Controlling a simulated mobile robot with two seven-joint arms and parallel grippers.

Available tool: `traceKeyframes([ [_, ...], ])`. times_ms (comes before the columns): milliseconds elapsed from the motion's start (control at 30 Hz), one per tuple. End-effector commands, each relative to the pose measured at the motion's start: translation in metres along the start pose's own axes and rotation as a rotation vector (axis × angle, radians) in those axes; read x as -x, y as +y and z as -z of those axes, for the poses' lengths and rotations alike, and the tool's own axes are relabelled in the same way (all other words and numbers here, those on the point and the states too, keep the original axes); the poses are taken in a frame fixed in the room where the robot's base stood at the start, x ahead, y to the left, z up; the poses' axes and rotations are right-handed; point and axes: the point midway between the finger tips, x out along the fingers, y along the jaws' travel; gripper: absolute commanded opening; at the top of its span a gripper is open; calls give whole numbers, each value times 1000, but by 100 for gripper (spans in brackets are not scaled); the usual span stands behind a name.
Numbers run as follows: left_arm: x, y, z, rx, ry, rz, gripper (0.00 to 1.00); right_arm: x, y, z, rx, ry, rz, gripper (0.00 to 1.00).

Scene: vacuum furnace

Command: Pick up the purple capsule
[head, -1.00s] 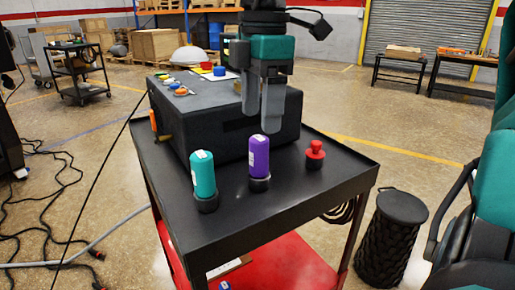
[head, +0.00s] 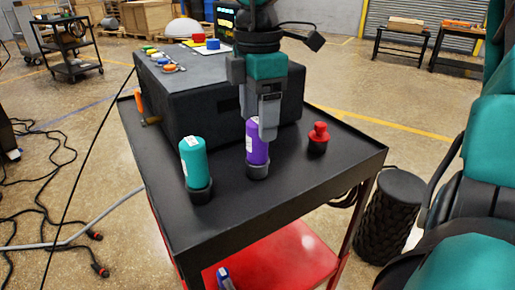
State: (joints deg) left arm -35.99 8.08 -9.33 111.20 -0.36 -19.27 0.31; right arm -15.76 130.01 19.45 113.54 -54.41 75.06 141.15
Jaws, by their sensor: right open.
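The purple capsule (head: 257,152) stands upright in a dark round holder (head: 257,171) on the black cart top. My right gripper (head: 258,130) comes down from above, pointing downward, and is open. Its fingers overlap the capsule's upper part in the head view and hide its top. I cannot tell whether the fingers are around the capsule or in front of it. My left gripper is not in view.
A teal capsule (head: 194,160) stands in its own holder to the left. A black box (head: 205,105) with coloured buttons is behind. The cart top (head: 290,178) is clear in front.

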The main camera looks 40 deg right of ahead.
Motion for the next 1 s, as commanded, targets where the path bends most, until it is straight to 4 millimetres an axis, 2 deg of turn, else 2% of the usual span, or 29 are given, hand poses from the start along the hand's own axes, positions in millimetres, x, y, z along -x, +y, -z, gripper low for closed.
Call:
traceKeyframes([
  [333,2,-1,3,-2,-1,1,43,-45,-4,2,0,1,5,71],
  [667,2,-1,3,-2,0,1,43,-52,-3,3,1,2,0,70],
  [1000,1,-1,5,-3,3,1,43,-52,-3,3,0,2,1,37],
])
